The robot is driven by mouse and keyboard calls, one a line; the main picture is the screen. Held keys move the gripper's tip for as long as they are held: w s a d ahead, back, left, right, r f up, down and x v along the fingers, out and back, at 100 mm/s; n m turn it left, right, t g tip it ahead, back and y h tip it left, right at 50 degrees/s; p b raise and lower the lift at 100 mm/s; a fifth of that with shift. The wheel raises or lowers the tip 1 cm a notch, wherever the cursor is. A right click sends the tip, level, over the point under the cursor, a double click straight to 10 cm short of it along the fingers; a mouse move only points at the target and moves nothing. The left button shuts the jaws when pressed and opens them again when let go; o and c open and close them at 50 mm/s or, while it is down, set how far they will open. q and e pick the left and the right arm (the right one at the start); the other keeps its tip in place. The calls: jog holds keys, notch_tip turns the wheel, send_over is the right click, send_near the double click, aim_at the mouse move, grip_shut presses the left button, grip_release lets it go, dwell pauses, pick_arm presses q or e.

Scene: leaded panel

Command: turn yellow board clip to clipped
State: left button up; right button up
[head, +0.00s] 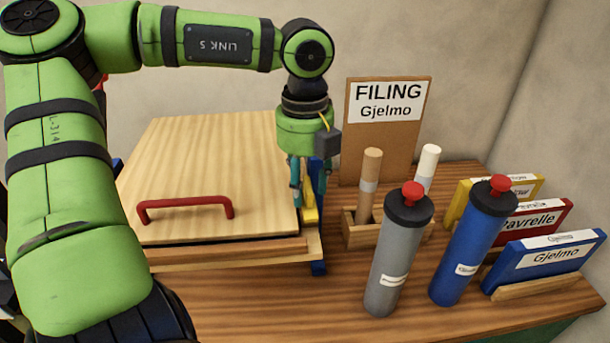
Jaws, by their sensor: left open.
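The yellow board clip (310,208) is a narrow upright-looking piece at the right edge of the wooden board (205,165). My left gripper (308,192) points down over it, open, with one teal finger to each side of the clip's upper part. I cannot tell whether the fingers touch the clip. The fingers and gripper body hide the clip's top, so its setting is unclear. My right gripper is not in view.
The board has a red handle (185,205). A blue piece (319,268) sits at its front right corner. A wooden holder (356,230) with rods, a grey canister (398,255), a blue canister (470,245) and labelled boxes (545,260) stand to the right. A filing sign (385,135) stands behind.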

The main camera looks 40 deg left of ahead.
pick_arm(q)
grip_shut()
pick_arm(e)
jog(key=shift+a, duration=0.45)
